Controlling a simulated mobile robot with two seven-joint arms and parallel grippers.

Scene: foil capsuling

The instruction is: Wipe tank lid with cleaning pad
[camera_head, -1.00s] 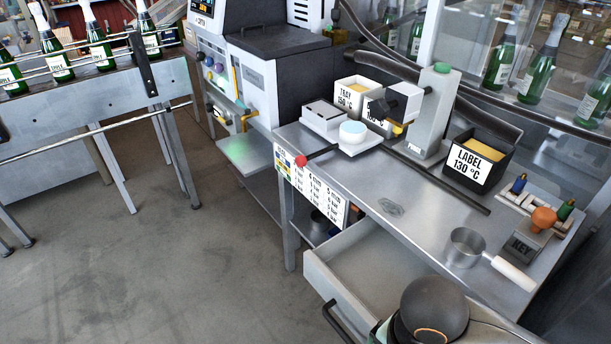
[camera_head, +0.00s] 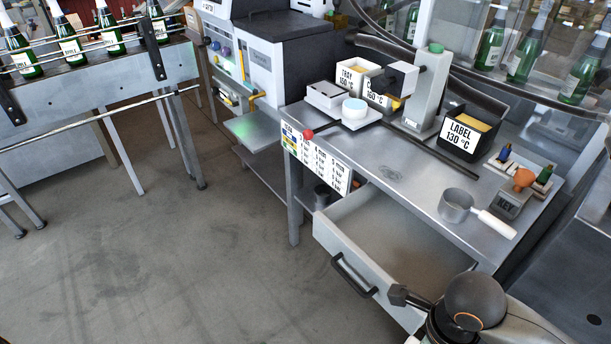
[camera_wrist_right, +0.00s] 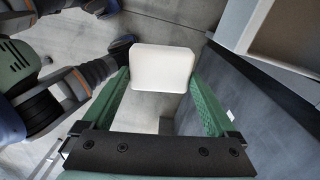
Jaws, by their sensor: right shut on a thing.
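A white cleaning pad (camera_wrist_right: 162,68) shows in the right wrist view. My right gripper (camera_wrist_right: 160,82) is shut on it, with one green finger at each side. In the head view, part of my right arm shows at the bottom right, near the open drawer; the pad cannot be made out there. The dark tank lid (camera_head: 282,33) lies on top of the white and grey machine at the top middle, well away from my right arm. My left gripper does not show in the head view.
A steel bench (camera_head: 400,170) holds a black label box (camera_head: 468,135), a small pan (camera_head: 456,205) and other items. Its drawer (camera_head: 375,235) stands open towards me. A bottle conveyor (camera_head: 90,85) is at the left. The floor (camera_head: 180,270) between is clear.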

